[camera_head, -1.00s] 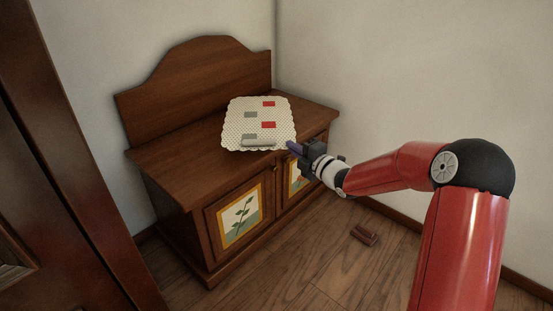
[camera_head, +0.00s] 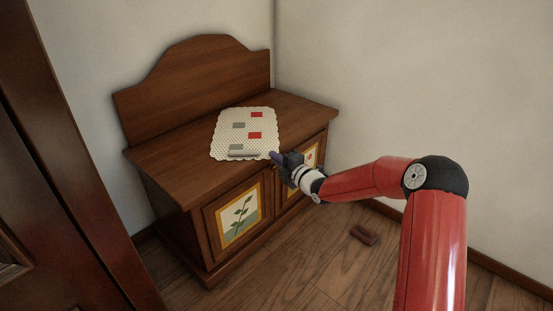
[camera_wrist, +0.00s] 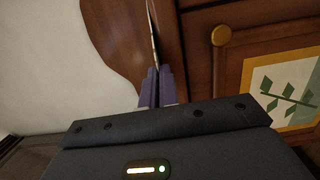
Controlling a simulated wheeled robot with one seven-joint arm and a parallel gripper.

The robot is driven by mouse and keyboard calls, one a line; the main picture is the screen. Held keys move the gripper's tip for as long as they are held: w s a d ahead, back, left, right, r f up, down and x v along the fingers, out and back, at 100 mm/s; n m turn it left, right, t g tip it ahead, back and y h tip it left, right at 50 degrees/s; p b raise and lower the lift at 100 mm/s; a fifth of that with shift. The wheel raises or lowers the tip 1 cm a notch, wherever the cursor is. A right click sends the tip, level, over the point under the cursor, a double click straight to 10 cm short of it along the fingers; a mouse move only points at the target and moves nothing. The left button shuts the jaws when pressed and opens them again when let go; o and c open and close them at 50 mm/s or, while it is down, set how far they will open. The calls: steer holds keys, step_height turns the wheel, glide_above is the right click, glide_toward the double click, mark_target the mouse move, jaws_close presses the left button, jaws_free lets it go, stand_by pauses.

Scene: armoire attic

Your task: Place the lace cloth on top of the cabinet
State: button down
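The lace cloth (camera_head: 222,140) is cream with a scalloped edge and red and grey patches. My gripper (camera_head: 275,158) is at the cloth's near right corner, over the cabinet's front edge. In the wrist view its purple fingers (camera_wrist: 155,80) are closed on the thin cloth edge (camera_wrist: 153,25), seen nearly edge-on. I cannot tell whether the cloth rests on the top or hangs slightly above it.
The cabinet has a tall curved backboard (camera_head: 190,85) and painted doors with round knobs. Walls stand behind and to the right. A small reddish-brown object (camera_head: 364,234) lies on the wood floor. A dark wooden piece of furniture (camera_head: 60,200) stands at the left. The cabinet top's right end is bare.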

steer(key=c, duration=1.7)
jaws_free()
steer(key=shift+r, duration=0.1)
steer(key=shift+d, duration=0.1)
steer(key=s+d+r+m+g+h, duration=0.1)
steer(key=s+d+r+m+h, duration=0.35)
steer(key=s+d, duration=0.3)
steer(key=s+d+r+m+g+h, duration=0.1)
steer(key=s+d+r+m+h, duration=0.25)
steer(key=s+d+m, duration=0.35)
steer(key=s+d+r+m+g+h, duration=0.1)
steer(key=s+d+r+m+h, duration=0.35)
steer(key=s, duration=0.45)
steer(key=s+m+g, duration=0.1)
steer(key=s+m, duration=0.2)
steer(key=s, duration=0.4)
steer(key=s+d+m+g, duration=0.1)
steer(key=s+m, duration=0.3)
steer(key=s, duration=0.4)
steer(key=s+d+f+m+g, duration=0.1)
steer(key=s+m+g, duration=0.1)
steer(key=s+m, duration=0.2)
steer(key=shift+s, duration=1.85)
